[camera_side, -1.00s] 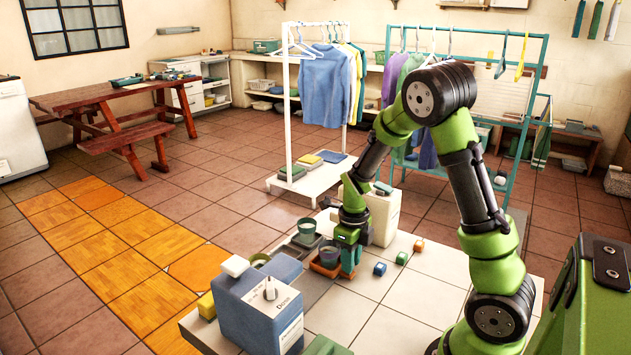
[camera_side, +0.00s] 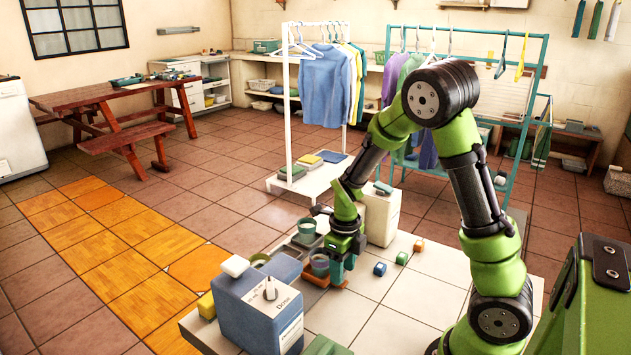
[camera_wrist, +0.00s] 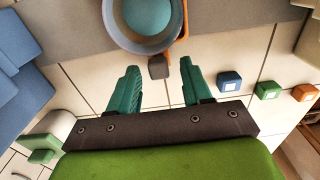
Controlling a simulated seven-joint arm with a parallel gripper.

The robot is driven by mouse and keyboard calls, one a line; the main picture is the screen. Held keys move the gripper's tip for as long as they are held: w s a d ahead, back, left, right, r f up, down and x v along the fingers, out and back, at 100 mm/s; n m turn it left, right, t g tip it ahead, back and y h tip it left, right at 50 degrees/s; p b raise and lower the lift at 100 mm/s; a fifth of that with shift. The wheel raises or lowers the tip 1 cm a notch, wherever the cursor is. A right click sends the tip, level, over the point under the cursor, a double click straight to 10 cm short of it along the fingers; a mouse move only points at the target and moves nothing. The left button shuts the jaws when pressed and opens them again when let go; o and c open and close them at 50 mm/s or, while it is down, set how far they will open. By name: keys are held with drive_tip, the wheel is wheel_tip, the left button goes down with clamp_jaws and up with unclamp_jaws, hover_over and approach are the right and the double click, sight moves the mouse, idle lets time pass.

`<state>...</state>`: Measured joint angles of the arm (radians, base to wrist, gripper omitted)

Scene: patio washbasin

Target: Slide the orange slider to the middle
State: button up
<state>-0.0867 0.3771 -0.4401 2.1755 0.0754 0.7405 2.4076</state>
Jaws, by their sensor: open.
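The orange slider (camera_wrist: 184,22) shows in the wrist view as a thin orange edge beside a blue-grey cup (camera_wrist: 144,18), which covers most of it. A small dark grey tab (camera_wrist: 158,68) sticks out toward my gripper (camera_wrist: 160,70). The gripper is open, with one green finger on each side of the tab; whether either touches it cannot be told. In the side view, the cup (camera_side: 320,265) stands just left of my gripper (camera_side: 343,272), which is low over the tiled counter. The slider is mostly hidden there.
A second cup (camera_side: 306,228) stands behind. A blue jug (camera_side: 258,308) is at the front left and a white container (camera_side: 381,215) behind the gripper. Blue (camera_wrist: 229,81), green (camera_wrist: 268,90) and orange (camera_wrist: 304,92) cubes lie to the right. The right-front tiles are clear.

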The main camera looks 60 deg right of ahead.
drive_tip(key=shift+r, duration=0.1)
wheel_tip(320, 180, up, 17)
idle(0.3)
drive_tip(key=s+a+r+n+t+y, duration=0.1)
drive_tip(key=a+n, duration=0.5)
drive_tip(key=n, duration=1)
drive_tip(key=s+a+r+n+t+y, duration=0.1)
drive_tip(key=s+a+r+n+t, duration=0.2)
drive_tip(key=n, duration=1.3)
drive_tip(key=s+a+t, duration=0.3)
drive_tip(key=s+a, duration=0.1)
drive_tip(key=shift+s+a, duration=0.15)
